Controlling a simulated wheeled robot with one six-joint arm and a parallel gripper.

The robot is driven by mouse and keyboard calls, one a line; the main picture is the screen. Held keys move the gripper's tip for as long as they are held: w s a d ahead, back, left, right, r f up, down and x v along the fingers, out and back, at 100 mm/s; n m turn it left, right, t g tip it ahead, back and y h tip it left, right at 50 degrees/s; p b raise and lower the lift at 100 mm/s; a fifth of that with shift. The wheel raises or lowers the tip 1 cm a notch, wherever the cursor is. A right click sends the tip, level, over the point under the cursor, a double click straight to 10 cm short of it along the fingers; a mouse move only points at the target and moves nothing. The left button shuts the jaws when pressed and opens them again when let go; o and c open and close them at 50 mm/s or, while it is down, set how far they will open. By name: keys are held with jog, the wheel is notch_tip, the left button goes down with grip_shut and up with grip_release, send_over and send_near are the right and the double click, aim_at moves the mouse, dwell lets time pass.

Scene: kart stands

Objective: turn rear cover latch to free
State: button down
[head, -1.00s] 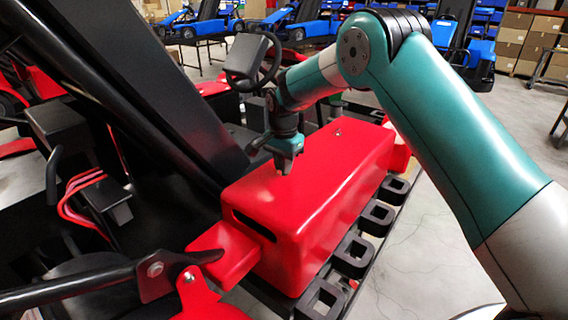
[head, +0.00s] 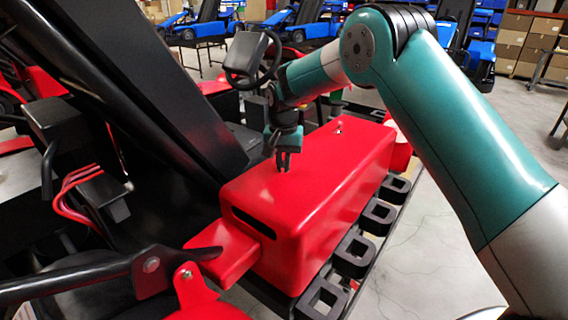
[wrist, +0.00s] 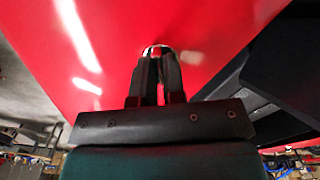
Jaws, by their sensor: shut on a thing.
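The red cover (head: 325,165) is a long box on the kart's side. My gripper (head: 283,168) points straight down at its top face, near the inner edge. In the wrist view my gripper (wrist: 156,58) has its fingers close together, shut on a small silver latch (wrist: 155,49) at the red surface. The fingers hide most of this rear cover latch, so its angle cannot be told. A second small silver latch (head: 338,131) shows on the cover top, farther back and apart from the gripper.
A steering wheel (head: 252,58) stands behind my wrist. A thick black beam (head: 135,85) slopes up on the left. Black square loops (head: 352,252) line the cover's right side. Open floor (head: 445,240) lies to the right.

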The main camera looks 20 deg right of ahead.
aim_at(283, 163)
jog(key=n+b, duration=0.1)
jog(key=n, duration=0.5)
jog(key=shift+w+r+n, duration=0.1)
jog(key=shift+n, duration=0.2)
jog(key=n, duration=0.5)
jog(key=shift+r+b, duration=0.1)
jog(key=shift+b, duration=0.2)
jog(key=shift+n, duration=0.4)
jog(key=c, duration=1.3)
grip_release()
jog(key=shift+o, duration=0.5)
notch_tip(283, 163, up, 17)
jog(key=b, duration=0.3)
jog(key=shift+r, duration=0.1)
